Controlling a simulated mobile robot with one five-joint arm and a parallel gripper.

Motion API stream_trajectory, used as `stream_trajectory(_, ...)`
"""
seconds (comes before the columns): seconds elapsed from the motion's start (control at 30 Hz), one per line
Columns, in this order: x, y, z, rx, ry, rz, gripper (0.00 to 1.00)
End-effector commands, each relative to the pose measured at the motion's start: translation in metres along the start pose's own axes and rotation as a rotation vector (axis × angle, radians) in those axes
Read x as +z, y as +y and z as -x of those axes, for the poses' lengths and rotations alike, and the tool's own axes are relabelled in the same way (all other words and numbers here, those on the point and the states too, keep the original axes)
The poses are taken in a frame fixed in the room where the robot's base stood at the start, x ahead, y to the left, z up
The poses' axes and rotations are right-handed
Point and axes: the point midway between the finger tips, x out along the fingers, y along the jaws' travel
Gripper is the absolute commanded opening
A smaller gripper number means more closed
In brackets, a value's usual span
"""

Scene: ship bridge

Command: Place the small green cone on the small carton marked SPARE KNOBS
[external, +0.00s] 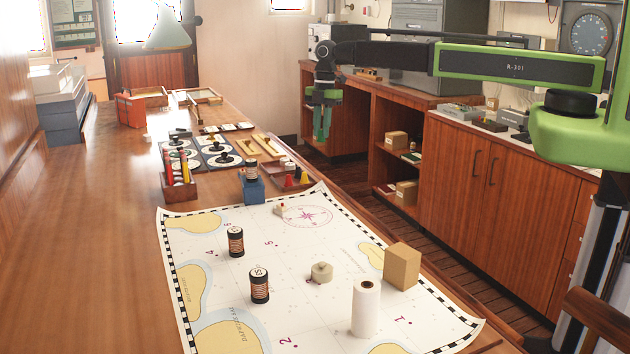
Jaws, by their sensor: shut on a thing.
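My gripper (322,138) hangs pointing down from the arm, in front of the wooden cabinets and beyond the chart table's right edge. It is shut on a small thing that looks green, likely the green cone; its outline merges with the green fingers. No other green cone shows. A plain brown carton (402,267) stands on the chart's right side. Two more small cartons sit in the open cabinet, one on the upper shelf (396,140) and one on the lower shelf (406,192). No marking is readable on any carton, so I cannot tell which is SPARE KNOBS.
A tray (276,190) on the table holds red and yellow cones. The chart (210,290) carries dark cylinders (259,287), a white roll (366,308) and a beige round item (321,272). A pencil holder (180,186) stands left. The table's left side is clear.

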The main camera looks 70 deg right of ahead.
Motion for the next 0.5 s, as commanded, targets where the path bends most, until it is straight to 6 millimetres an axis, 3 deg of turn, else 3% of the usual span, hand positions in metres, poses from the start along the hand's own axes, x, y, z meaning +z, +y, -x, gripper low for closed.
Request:
stream_trajectory(0.27, -0.075, -0.075, 0.008, -0.038, 0.003, 0.329, 0.00)
stream_trajectory(0.5, -0.172, -0.177, 0.018, -0.082, 0.010, 0.681, 0.00)
